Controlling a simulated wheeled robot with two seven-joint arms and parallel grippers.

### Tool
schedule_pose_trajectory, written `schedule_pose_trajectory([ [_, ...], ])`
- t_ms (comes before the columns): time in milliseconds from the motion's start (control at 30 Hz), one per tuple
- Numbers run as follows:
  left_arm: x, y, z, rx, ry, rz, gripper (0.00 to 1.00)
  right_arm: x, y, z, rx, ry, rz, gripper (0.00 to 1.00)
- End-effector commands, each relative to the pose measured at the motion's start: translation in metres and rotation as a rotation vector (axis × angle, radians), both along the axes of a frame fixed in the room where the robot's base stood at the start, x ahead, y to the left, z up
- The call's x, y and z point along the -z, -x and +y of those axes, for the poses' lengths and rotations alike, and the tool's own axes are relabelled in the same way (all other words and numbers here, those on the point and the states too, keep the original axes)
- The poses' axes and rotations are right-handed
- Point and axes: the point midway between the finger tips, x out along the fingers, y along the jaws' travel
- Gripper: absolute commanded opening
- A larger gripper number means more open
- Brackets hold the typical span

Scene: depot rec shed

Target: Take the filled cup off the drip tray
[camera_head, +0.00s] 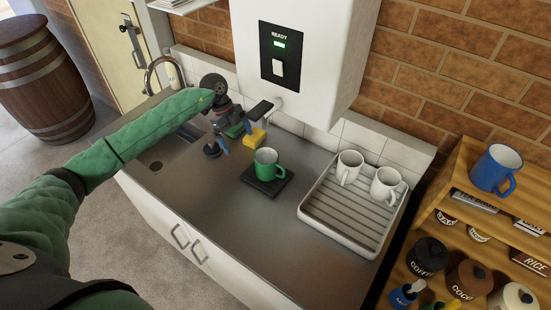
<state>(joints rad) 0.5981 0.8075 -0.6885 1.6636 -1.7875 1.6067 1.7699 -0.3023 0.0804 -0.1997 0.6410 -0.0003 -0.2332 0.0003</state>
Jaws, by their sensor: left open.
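A green cup (266,163) stands upright on a small square black drip tray (282,186) on the steel counter. Its inside is in shadow, and I cannot tell the liquid level. My left gripper (234,134) is open, behind and to the left of the cup, over the counter near the sink. Its blue-tipped fingers are apart from the cup. A yellow and green sponge (257,138) lies close to the fingers. My right gripper is out of view.
A white water heater (310,60) with a green READY light hangs above the cup. A ribbed white draining rack (345,222) holds two white mugs (387,184) on the right. A wooden shelf with a blue mug (492,168) stands further right. The counter in front is clear.

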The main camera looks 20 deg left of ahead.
Motion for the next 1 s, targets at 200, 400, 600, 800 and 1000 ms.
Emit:
schedule_pose_trajectory([
  [200, -0.002, 0.013, -0.034, 0.004, 0.002, 0.0, 0.98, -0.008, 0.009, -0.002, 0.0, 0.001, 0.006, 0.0],
  [400, -0.002, 0.026, -0.067, 0.003, 0.003, 0.001, 0.98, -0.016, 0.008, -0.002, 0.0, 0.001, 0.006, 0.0],
  [600, -0.002, 0.036, -0.096, 0.003, 0.002, 0.0, 0.98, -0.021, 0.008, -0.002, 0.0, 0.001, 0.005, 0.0],
  [800, 0.0, 0.041, -0.108, 0.001, 0.001, 0.0, 0.98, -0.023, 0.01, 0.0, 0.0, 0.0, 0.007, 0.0],
  [1000, 0.013, 0.043, -0.112, 0.001, 0.001, 0.001, 0.98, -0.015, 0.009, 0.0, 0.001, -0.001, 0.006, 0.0],
])
